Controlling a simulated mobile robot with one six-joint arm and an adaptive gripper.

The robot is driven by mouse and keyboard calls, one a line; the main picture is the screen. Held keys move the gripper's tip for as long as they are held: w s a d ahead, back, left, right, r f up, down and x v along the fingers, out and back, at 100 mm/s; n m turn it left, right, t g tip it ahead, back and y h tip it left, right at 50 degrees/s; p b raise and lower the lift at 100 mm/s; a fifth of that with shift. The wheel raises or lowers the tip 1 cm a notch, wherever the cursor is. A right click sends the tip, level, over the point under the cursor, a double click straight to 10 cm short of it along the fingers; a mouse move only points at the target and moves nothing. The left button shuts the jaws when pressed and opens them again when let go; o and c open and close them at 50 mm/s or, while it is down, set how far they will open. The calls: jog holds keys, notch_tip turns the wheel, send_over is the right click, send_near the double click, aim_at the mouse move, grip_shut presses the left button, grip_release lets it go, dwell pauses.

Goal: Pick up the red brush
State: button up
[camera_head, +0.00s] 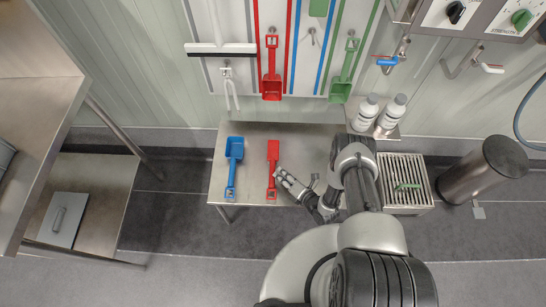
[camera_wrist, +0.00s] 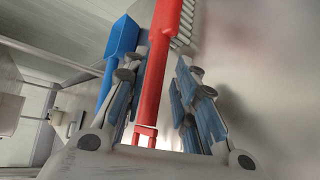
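The red brush (camera_head: 273,165) lies on the steel table with its head toward the wall and its handle toward me. My gripper (camera_head: 281,175) is at the right side of its handle. In the wrist view the red brush (camera_wrist: 156,72) runs between the two fingers, with white bristles showing on its right near the top. My gripper (camera_wrist: 157,90) looks open, with a gap visible between the handle and the right finger.
A blue scoop-like tool (camera_head: 233,165) lies left of the red brush. The steel table (camera_head: 253,192) is bare between them. Two white bottles (camera_head: 365,112) stand at the back right. A red scoop (camera_head: 271,75) and a green scoop (camera_head: 343,78) hang on the wall board.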

aim_at(272, 170)
jog(key=b+x, duration=0.2)
jog(key=x, duration=0.3)
jog(key=shift+s+a+b, duration=0.15)
jog(key=shift+s+b, duration=0.05)
jog(key=shift+b, duration=0.1)
jog(key=shift+w+a+f, duration=0.1)
jog(key=shift+w+a, duration=0.1)
jog(key=shift+w, duration=0.15)
jog(key=shift+c, duration=0.5)
grip_shut()
